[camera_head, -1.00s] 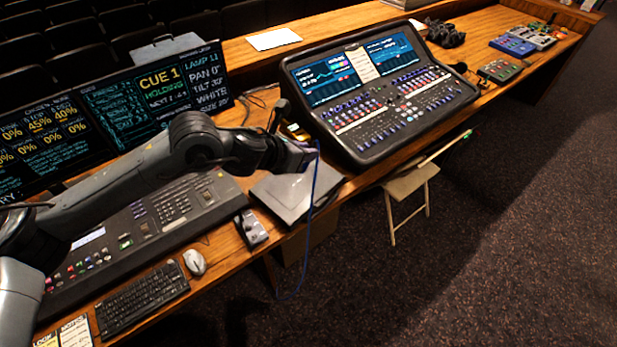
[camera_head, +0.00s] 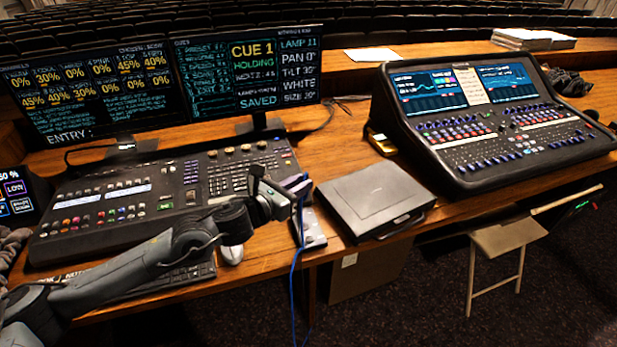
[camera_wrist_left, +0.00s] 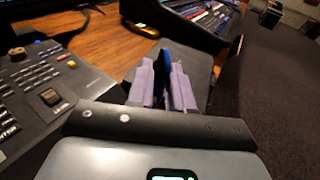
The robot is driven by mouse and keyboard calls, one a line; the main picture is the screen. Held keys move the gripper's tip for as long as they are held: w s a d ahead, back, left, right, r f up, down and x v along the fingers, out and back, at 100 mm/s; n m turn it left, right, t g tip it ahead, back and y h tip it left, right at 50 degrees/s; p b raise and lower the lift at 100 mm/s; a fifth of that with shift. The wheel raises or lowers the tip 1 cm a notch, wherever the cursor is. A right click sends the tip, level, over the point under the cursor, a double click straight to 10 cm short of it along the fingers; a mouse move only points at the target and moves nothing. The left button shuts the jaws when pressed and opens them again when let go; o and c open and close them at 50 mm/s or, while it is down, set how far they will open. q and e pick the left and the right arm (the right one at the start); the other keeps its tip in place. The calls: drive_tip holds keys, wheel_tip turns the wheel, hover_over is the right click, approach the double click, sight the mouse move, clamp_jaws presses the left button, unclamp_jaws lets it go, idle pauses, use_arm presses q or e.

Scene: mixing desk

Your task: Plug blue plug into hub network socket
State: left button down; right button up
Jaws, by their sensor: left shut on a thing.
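My left gripper (camera_head: 303,187) is above the desk's front part, left of the flat black case. Its pale purple fingers (camera_wrist_left: 166,88) are shut on the blue plug (camera_wrist_left: 150,56), which shows as a dark blue piece between them. The blue cable (camera_head: 296,255) hangs from the gripper past the desk's front edge. A small grey box (camera_head: 315,228) sits on the desk below and just right of the gripper. I cannot tell whether it is the hub, and no network socket can be made out. My right gripper is not in view.
The flat black case (camera_head: 375,198) lies right of the gripper. A lighting console (camera_head: 120,200) is at left, with a white mouse (camera_head: 231,255) in front. A large mixing console (camera_head: 490,110) stands at right. A folding stool (camera_head: 505,238) stands on the floor.

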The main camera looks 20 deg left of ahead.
use_arm(q)
drive_tip(key=shift+t+h, duration=0.3)
drive_tip(key=shift+t, duration=0.4)
drive_tip(key=f, duration=0.2)
drive_tip(key=f+b, duration=0.2)
drive_tip(key=f, duration=0.1)
drive_tip(key=shift+s+a+f, duration=0.1)
drive_tip(key=shift+s+f, duration=0.15)
drive_tip(key=shift+f, duration=0.1)
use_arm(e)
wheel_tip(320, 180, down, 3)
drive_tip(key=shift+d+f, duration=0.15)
use_arm(q)
drive_tip(key=shift+f+b, duration=1.9)
drive_tip(key=shift+f, duration=1)
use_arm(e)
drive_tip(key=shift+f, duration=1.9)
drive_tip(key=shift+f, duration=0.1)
use_arm(q)
drive_tip(key=shift+b, duration=0.3)
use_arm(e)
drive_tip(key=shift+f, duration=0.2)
use_arm(q)
drive_tip(key=shift+f+b, duration=0.3)
drive_tip(key=shift+f, duration=0.05)
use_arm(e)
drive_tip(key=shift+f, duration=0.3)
